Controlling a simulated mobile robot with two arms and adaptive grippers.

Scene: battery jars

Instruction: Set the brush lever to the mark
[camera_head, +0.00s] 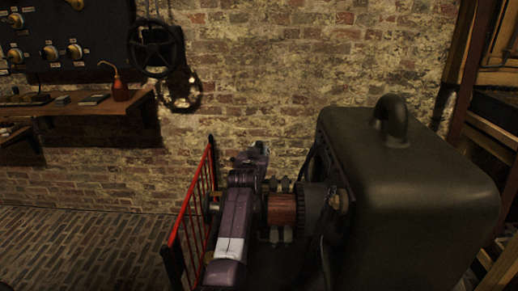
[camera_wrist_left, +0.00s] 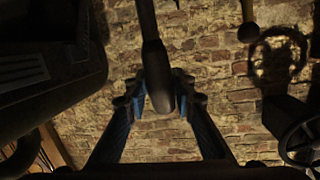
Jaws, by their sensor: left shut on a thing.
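The brush lever (camera_wrist_left: 150,45) shows in the left wrist view as a dark rod with a thicker rounded grip at its lower end. My left gripper (camera_wrist_left: 160,92) has its blue-sided fingers closed on both sides of that grip. In the head view my purple left arm (camera_head: 236,215) reaches up beside the machine's copper-coloured commutator (camera_head: 282,210), and its fingertips and the lever cannot be made out there. I cannot make out the mark in either view. My right gripper is not in view.
The machine's large dark housing (camera_head: 420,165) fills the right. A red railing (camera_head: 190,205) runs just left of my arm. Brick floor lies open at left.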

